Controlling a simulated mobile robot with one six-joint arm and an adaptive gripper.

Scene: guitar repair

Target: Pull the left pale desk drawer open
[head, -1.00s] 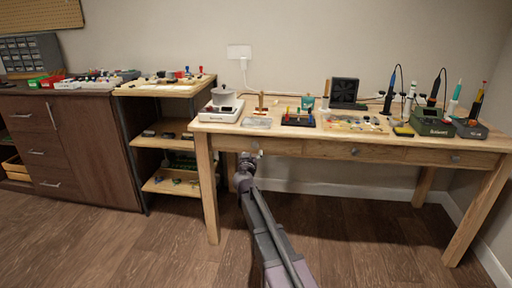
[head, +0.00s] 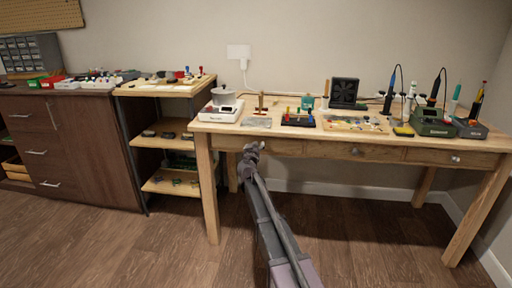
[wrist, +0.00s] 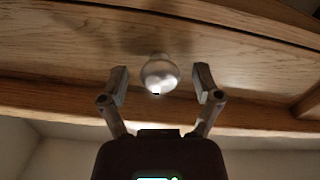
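The pale wooden desk (head: 300,133) has a row of drawers under its top. The left drawer (head: 280,147) looks closed in the head view, and its front fills much of the wrist view (wrist: 70,65). Its round silver knob (wrist: 160,73) shows in the middle of the wrist view. My gripper (wrist: 160,80) is open, with one finger on each side of the knob and a visible gap to both. In the head view my gripper (head: 251,150) is at the left drawer's front and hides its knob.
The middle drawer knob (head: 355,152) and right drawer knob (head: 455,159) are to the right. A desk leg (head: 207,190) stands left of my arm, beside a wooden shelf (head: 165,187). A scale with a pot (head: 222,108) sits on the desktop. Floor in front is clear.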

